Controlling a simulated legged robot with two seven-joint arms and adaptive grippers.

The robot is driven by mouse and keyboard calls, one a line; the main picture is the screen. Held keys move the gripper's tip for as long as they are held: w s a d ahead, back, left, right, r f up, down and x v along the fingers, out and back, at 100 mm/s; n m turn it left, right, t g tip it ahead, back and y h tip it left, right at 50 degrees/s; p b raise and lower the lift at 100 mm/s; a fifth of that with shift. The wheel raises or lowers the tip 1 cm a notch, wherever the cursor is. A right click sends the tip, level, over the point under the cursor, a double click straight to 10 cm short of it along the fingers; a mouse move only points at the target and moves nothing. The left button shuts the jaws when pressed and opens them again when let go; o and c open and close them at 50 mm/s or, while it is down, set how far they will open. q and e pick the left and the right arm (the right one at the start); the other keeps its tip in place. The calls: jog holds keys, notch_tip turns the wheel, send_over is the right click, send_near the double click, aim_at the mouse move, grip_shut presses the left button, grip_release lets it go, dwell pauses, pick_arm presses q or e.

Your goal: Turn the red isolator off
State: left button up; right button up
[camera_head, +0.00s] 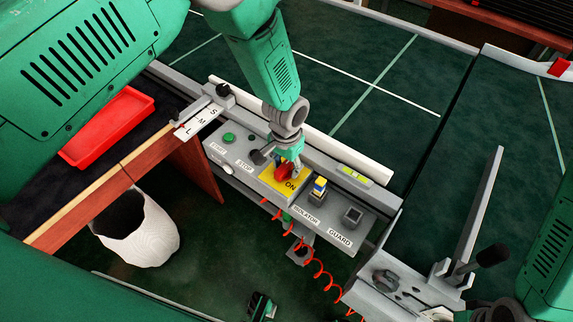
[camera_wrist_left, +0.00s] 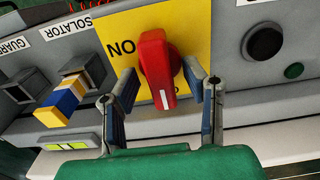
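The red isolator knob (camera_head: 284,172) sits on a yellow plate (camera_head: 270,181) marked ON, on the grey control panel. In the left wrist view the red knob (camera_wrist_left: 157,62) is upright in the picture, its white line at the lower end, beside the upside-down ON on the yellow plate (camera_wrist_left: 117,22). My left gripper (camera_head: 287,163) is at the knob in the head view. In the wrist view its fingers (camera_wrist_left: 161,82) stand apart on either side of the knob's lower end, with small gaps visible.
A yellow-blue switch (camera_head: 318,188) and a guard socket (camera_head: 352,215) sit to the right of the knob. A green button (camera_head: 229,138) and a black one are to the left. A coiled red cable (camera_head: 318,268) hangs below. A white bin (camera_head: 140,232) stands lower left.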

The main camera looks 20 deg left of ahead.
aim_at(286, 165)
pick_arm(q)
jog(key=shift+s, duration=0.1)
jog(key=shift+r, duration=0.3)
notch_tip(286, 165, up, 11)
jog(key=shift+r, duration=0.15)
dwell(0.5)
